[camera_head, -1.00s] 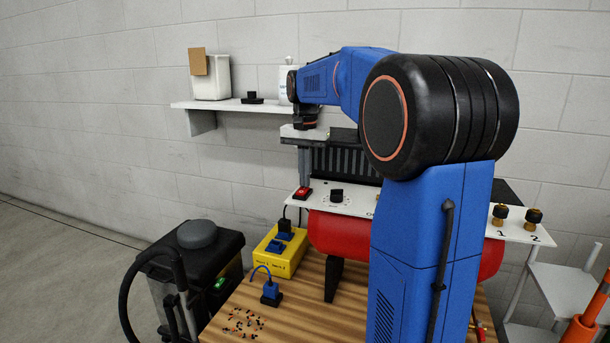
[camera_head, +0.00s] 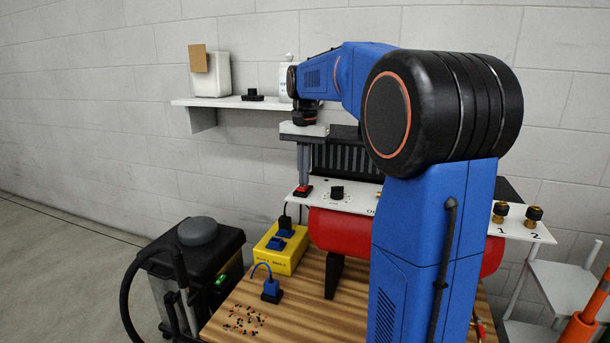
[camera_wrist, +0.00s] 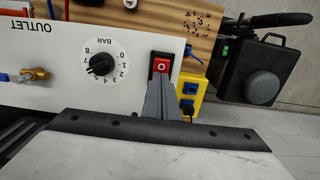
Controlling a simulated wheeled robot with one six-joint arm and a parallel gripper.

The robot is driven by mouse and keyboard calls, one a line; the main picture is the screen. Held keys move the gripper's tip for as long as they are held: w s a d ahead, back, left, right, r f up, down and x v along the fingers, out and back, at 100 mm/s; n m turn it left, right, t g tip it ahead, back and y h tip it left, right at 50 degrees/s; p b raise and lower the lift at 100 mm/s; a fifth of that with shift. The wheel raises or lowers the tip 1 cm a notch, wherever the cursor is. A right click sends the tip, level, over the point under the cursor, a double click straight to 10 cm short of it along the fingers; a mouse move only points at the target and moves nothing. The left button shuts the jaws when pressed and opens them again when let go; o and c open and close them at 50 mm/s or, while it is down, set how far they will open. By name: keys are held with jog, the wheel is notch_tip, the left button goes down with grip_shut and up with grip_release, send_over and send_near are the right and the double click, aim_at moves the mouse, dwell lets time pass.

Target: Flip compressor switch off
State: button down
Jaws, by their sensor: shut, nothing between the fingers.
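The compressor switch is a red rocker in a black frame (camera_head: 303,192) at the left end of the white panel (camera_head: 355,202), above the red compressor tank (camera_head: 345,232). In the wrist view the switch (camera_wrist: 161,64) shows a white "O" on its visible part. My gripper (camera_head: 305,182) points straight down, shut and empty, with its fingertips at the switch. In the wrist view the shut fingers (camera_wrist: 160,85) cover the other part of the rocker. Whether they touch it or hover just above I cannot tell.
A black pressure dial (camera_wrist: 101,64) sits beside the switch on the panel. A yellow socket box (camera_head: 281,250) stands on the wooden table (camera_head: 310,310) below. A white shelf (camera_head: 230,104) is on the wall at the left. A black vacuum-like machine (camera_head: 195,260) stands left of the table.

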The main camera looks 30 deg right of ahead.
dwell(0.3)
notch_tip(320, 180, up, 14)
jog(key=w+d, duration=0.1)
jog(key=d, duration=0.1)
jog(key=shift+w, duration=0.25)
jog(key=shift+f, duration=0.1)
dwell(0.5)
